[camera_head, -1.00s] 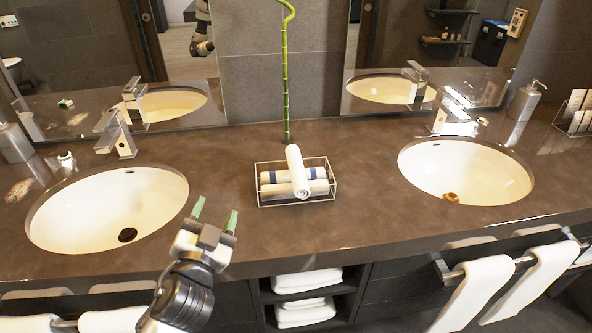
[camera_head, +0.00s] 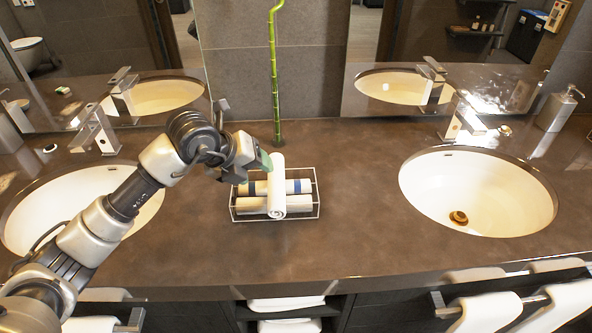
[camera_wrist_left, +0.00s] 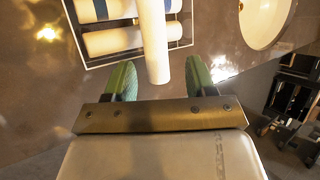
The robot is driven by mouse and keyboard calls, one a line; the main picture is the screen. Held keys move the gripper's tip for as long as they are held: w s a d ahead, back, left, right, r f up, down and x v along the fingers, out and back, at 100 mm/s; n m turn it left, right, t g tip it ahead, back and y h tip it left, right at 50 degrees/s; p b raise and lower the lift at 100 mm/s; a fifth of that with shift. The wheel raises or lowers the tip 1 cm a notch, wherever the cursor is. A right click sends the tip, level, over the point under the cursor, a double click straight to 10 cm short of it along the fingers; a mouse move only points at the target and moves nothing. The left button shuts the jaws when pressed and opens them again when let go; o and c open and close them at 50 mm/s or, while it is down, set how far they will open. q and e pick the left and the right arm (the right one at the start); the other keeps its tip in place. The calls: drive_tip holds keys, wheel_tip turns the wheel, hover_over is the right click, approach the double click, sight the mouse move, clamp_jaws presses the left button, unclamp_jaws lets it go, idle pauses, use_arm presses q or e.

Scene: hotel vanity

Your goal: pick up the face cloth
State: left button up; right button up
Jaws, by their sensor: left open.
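A plain white rolled face cloth (camera_head: 277,190) lies crosswise on top of other rolls in a wire basket (camera_head: 275,219) on the counter. My left gripper (camera_head: 264,163) is open and empty, at the upper left of this roll in the head view, over the basket's back side. In the left wrist view, the green fingertips of the left gripper (camera_wrist_left: 160,78) stand apart, one on each side of the near end of the white roll (camera_wrist_left: 154,40). I cannot tell the exact height gap. Part of the gripper is hidden behind its own wrist. My right gripper is out of view.
Two rolls with blue bands (camera_head: 298,187) lie under the top roll. A green bamboo stalk (camera_head: 273,80) stands just behind the basket. Sinks lie left (camera_head: 140,205) and right (camera_head: 478,190), each with a faucet. The counter in front of and right of the basket is clear.

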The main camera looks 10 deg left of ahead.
sight(270, 179)
use_arm(q)
drive_tip(key=shift+y, duration=0.3)
drive_tip(key=f, duration=0.1)
drive_tip(key=w+f, duration=0.1)
drive_tip(key=w+f+p, duration=0.1)
drive_tip(key=shift+d+f, duration=0.1)
drive_tip(key=shift+f, duration=0.2)
drive_tip(key=shift+w+d+f, duration=0.1)
drive_tip(key=shift+w+f, duration=0.1)
drive_tip(key=shift+f, duration=0.05)
drive_tip(key=p+x, duration=0.1)
drive_tip(key=x, duration=0.4)
drive_tip(key=shift+w+r+p, duration=0.1)
drive_tip(key=shift+r+p, duration=0.05)
drive_tip(key=shift+p, duration=0.25)
drive_tip(key=shift+w+d+f, duration=0.1)
drive_tip(key=shift+f, duration=0.1)
drive_tip(key=c, duration=0.6)
drive_tip(key=shift+c, duration=0.2)
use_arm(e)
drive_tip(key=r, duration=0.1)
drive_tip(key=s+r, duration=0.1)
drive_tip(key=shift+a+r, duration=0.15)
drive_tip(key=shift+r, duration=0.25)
use_arm(q)
drive_tip(key=shift+r, duration=0.1)
